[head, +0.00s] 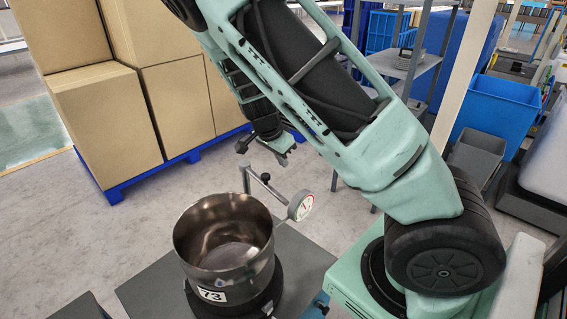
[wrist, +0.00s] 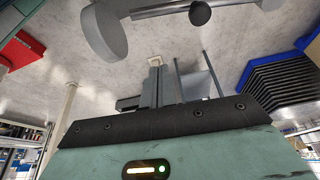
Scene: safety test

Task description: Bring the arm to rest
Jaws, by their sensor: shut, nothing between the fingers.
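My gripper (head: 264,148) hangs below the forearm near the middle of the head view, shut and empty. It is above and behind the metal vessel, with no visible contact. In the wrist view the dark front edge and teal body of my gripper's mount fill the bottom. My teal arm rises from its base at the right and folds across the upper middle, hiding part of the background.
An open metal pot (head: 196,247) marked 73 stands on a dark surface below my gripper. Stacked cardboard boxes (head: 105,125) on a blue pallet (head: 112,194) stand left. Blue bins (head: 497,114) are at right.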

